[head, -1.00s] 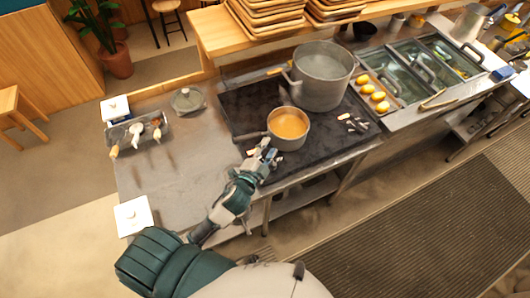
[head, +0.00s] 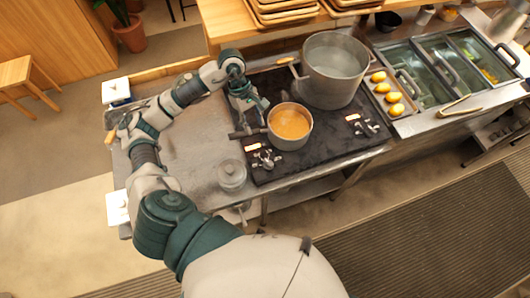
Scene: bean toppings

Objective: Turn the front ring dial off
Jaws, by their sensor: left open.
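The black cooktop (head: 300,160) bears a small saucepan (head: 290,125) of orange liquid at the front and a large grey pot (head: 333,72) at the back. My right gripper is out of view.
A clear glass item (head: 232,175) stands on the counter left of the front left dial. A tray of yellow items (head: 388,95) and sunken bins (head: 440,65) lie right. White-topped containers (head: 116,90) line the left edge.

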